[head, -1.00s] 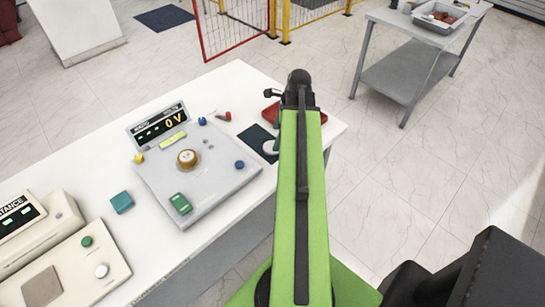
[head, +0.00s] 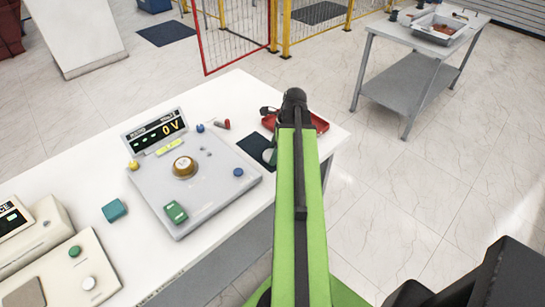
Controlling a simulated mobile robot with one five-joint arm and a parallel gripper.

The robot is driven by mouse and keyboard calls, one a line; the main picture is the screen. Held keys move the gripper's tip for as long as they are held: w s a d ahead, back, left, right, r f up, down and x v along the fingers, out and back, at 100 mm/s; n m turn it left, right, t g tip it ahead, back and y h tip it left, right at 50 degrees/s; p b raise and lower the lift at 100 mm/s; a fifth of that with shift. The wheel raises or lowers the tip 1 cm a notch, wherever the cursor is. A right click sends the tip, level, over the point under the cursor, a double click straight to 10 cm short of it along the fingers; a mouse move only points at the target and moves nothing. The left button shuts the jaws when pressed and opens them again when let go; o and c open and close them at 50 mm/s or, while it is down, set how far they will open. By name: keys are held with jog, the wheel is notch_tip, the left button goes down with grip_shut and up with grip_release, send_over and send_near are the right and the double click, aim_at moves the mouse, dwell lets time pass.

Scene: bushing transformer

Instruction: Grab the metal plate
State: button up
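A flat grey square (head: 28,294) lies on the beige device at the bottom left of the head view, cut by the frame edge. It may be the metal plate, but I cannot be sure. My green arm reaches forward over the right end of the white table. My gripper (head: 293,97) is at its far end, near a red tray and a dark flat piece, well to the right of the grey square. The arm hides most of the gripper, so its fingers do not show clearly.
The white table (head: 62,187) holds a grey control panel (head: 205,205) reading 0 V, a small teal block (head: 115,210) and a red tray (head: 315,122). A grey side table (head: 415,82) stands at the back right. Open tiled floor lies right of the white table.

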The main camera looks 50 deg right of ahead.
jog(key=c, duration=1)
